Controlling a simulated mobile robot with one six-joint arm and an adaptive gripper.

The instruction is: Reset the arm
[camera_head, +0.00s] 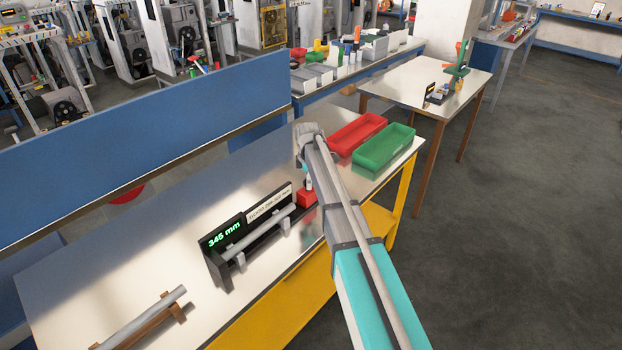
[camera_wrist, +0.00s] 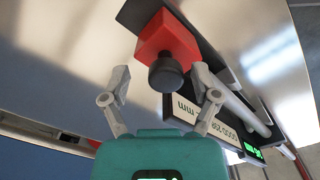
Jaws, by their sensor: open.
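My arm reaches from the lower right of the head view over the metal-topped bench, and its wrist bends down above the bench. My gripper (camera_wrist: 160,73) is open in the wrist view, with its two fingers apart and nothing held. A red block (camera_wrist: 168,38) with a dark round knob (camera_wrist: 166,74) lies beyond the fingers, in line with the gap between them. I cannot tell how far the knob is from the fingertips. In the head view the red block (camera_head: 306,198) shows beside my arm, and the fingers are mostly hidden.
A black fixture (camera_head: 217,270) with a "345 mm" display (camera_head: 221,233) holds a grey bar (camera_head: 258,232) left of the red block. Another bar (camera_head: 150,312) rests on a wooden stand at the lower left. Red (camera_head: 340,144) and green (camera_head: 370,158) trays stand behind my arm. A blue panel (camera_head: 150,140) borders the bench.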

